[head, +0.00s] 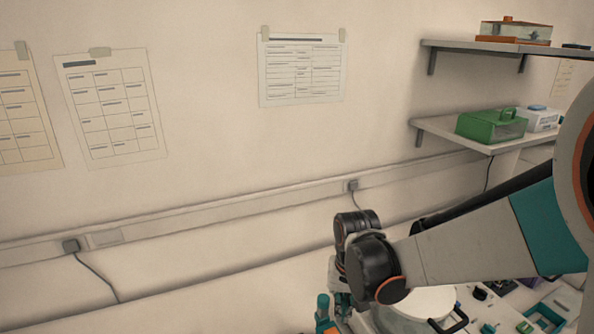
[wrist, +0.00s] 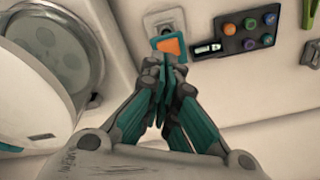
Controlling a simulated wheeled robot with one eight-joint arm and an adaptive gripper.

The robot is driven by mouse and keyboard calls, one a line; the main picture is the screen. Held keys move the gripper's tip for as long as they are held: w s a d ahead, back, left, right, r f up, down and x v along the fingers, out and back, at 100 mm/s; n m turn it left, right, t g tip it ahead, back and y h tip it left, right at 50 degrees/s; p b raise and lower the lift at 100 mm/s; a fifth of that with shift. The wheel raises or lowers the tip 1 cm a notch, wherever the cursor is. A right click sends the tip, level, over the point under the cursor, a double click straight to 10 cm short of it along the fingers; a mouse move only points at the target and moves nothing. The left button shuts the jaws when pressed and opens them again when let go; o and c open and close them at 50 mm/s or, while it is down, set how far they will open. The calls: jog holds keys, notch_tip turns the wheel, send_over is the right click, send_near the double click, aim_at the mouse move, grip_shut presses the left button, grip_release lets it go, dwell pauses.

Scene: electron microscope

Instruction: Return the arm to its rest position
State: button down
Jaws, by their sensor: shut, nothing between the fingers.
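My gripper (wrist: 163,92) shows in the wrist view with its teal fingers closed together and nothing between them. It points at a white panel or bench top. In the head view my arm reaches in from the right edge, bent at a dark joint, and its lower part hangs down beside a round white lid with a dark handle. The fingertips are not clearly seen in the head view.
A control panel (wrist: 250,32) with coloured knobs lies just beyond the fingertips. A round glass-topped chamber (wrist: 55,50) is at left. In the head view, a green box (head: 490,126) sits on the lower wall shelf (head: 455,135).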

jog(key=s+d+r+n+t, duration=0.1)
jog(key=s+d+r+t, duration=0.5)
jog(key=s+r, duration=0.8)
jog(key=shift+s+d, duration=0.2)
jog(key=shift+d, duration=1.25)
dwell(1.1)
